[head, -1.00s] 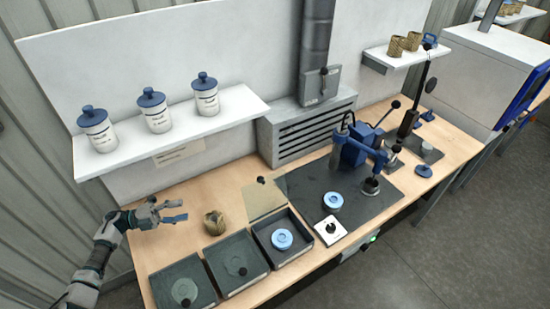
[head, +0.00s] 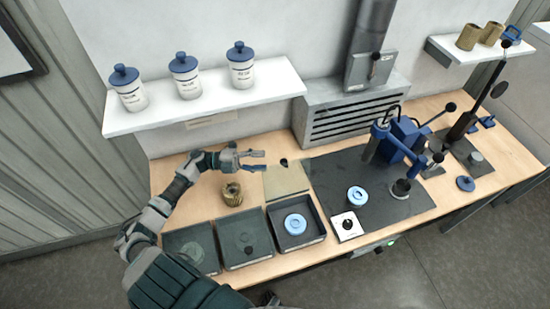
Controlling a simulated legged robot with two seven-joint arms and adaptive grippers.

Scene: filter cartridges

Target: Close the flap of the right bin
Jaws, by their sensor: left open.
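The right bin (head: 325,237) is a dark open tray with a blue-and-white round cartridge (head: 295,224) inside. Its tan flap (head: 286,183) is swung open behind the bin's back edge, with a dark knob (head: 284,162) near its far edge. My left gripper (head: 263,161) is open and empty, just left of the knob, its fingers pointing right toward it. I cannot tell whether a fingertip touches the flap. My right gripper is not in view.
Two bins with dark lids, the middle bin (head: 244,238) and the left bin (head: 192,246), stand left of the right bin. A brown pleated filter (head: 232,194) sits below my left gripper. A blue press (head: 400,140) stands on a dark mat (head: 335,170) to the right.

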